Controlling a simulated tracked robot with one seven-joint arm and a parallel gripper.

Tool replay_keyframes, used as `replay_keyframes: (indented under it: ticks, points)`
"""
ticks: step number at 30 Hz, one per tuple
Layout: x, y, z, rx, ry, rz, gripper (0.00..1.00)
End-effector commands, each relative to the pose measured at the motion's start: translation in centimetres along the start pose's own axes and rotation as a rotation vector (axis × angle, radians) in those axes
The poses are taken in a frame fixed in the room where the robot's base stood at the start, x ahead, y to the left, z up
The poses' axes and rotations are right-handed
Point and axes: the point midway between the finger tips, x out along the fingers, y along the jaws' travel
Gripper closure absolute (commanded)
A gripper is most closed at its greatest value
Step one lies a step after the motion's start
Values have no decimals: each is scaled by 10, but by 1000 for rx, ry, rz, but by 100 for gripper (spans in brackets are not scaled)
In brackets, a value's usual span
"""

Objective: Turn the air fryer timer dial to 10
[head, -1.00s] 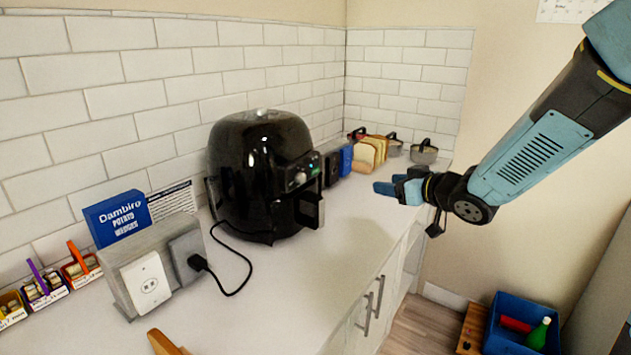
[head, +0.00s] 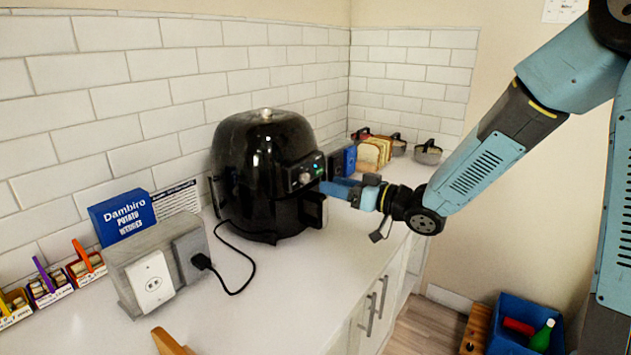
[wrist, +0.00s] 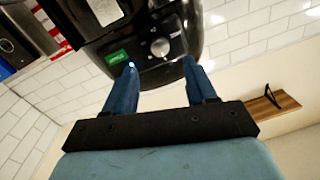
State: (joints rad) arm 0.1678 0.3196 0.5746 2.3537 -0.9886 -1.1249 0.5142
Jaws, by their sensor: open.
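The black air fryer (head: 255,165) stands on the white counter against the tiled wall. Its silver timer dial (head: 305,178) is on the front control panel, beside a small green display and a blue light. In the wrist view the dial (wrist: 160,47) lies ahead of and between my fingertips, with the green label (wrist: 118,57) to its left. My gripper (head: 330,188) is open and empty, its blue fingers close to the panel. In the wrist view my gripper (wrist: 160,72) has a finger on each side of the dial. I cannot tell whether either finger touches the panel.
The fryer's handle (head: 313,208) juts out just below my fingers. A grey outlet block (head: 150,250) with the black power cord stands at front left, near a blue Dambiro box (head: 122,217). Bread slices (head: 372,153) and pots (head: 428,152) are behind.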

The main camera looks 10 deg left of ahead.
Motion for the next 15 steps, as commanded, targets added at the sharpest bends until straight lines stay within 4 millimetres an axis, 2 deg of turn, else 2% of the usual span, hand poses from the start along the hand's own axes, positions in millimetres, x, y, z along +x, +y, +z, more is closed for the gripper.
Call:
replay_keyframes:
  ticks: [6,15]
  points:
    - [38,-1,0,0,0,-3,44]
    - [63,0,0,0,0,1,44]
